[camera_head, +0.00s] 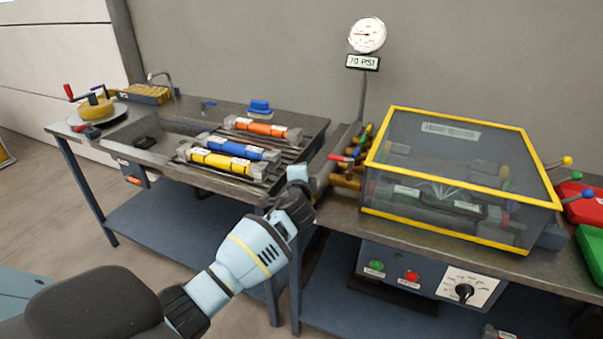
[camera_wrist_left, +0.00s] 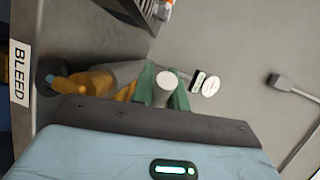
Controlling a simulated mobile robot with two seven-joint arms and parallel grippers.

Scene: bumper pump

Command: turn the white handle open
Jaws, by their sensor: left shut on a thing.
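The white handle (camera_wrist_left: 167,82) shows in the left wrist view as a pale, round-ended knob beside a brass valve body (camera_wrist_left: 95,82). My left gripper (camera_wrist_left: 165,95) has its green-tinted fingers on either side of the knob and is shut on it. In the head view my left gripper (camera_head: 306,188) is at the left end of the right bench, by the brass fittings. My right gripper is in neither view.
Red, yellow and green handles (camera_head: 352,152) on brass valves stand close to the right of my gripper. A yellow-edged clear box (camera_head: 455,165) is beyond them. A gauge (camera_head: 367,35) stands above a 70 PSI display (camera_head: 362,62). A BLEED label (camera_wrist_left: 20,75) is near the valve.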

